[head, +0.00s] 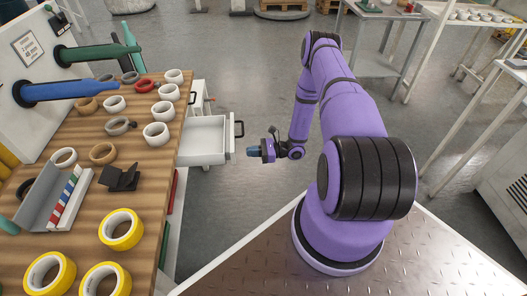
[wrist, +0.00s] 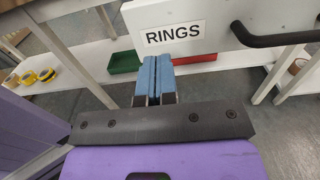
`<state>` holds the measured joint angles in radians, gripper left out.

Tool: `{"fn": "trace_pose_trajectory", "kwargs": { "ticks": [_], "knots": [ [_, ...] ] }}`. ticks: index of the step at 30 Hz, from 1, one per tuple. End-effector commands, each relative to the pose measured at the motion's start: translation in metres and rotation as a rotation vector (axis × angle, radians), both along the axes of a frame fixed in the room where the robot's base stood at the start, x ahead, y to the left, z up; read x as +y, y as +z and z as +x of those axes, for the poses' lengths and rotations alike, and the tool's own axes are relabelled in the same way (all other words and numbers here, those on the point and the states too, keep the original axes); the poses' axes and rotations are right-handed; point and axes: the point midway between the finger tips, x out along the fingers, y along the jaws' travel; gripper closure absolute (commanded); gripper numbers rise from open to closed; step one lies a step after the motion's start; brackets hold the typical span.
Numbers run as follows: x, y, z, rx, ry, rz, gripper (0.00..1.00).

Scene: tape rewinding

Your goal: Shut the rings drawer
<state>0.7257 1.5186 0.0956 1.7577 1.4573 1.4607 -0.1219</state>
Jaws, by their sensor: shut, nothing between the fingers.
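The rings drawer (head: 204,140) is white and stands pulled out from the right side of the wooden workbench in the head view. It looks empty inside, and a black handle (head: 239,129) is on its front. In the wrist view its white front (wrist: 218,22) carries a "RINGS" label (wrist: 175,33), with the black handle (wrist: 275,38) at the right. My gripper (head: 251,151) is just right of the drawer front in the head view. Its blue fingers (wrist: 156,77) are shut and empty, below the label in the wrist view. I cannot tell whether they touch the drawer.
The workbench (head: 90,185) holds several tape rolls, with blue (head: 65,91) and green (head: 95,53) spindles at its back. Green (wrist: 124,62) and red (wrist: 195,58) bins sit on a low shelf. Floor (head: 260,95) is clear beyond my gripper.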

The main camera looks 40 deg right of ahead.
Motion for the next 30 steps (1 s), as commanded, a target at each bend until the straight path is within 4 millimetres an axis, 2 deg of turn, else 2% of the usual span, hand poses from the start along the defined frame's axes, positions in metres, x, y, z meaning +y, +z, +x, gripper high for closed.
{"fn": "trace_pose_trajectory", "kwargs": {
  "ticks": [3,9,25,30],
  "knots": [
    [0.016,0.0,0.01,0.0,0.002,0.0,1.0],
    [0.032,0.0,0.021,0.001,0.0,-0.001,1.0],
    [0.037,0.0,0.025,0.0,0.0,0.0,1.0],
    [0.052,0.0,0.034,-0.001,0.001,0.001,1.0]
  ]
}}
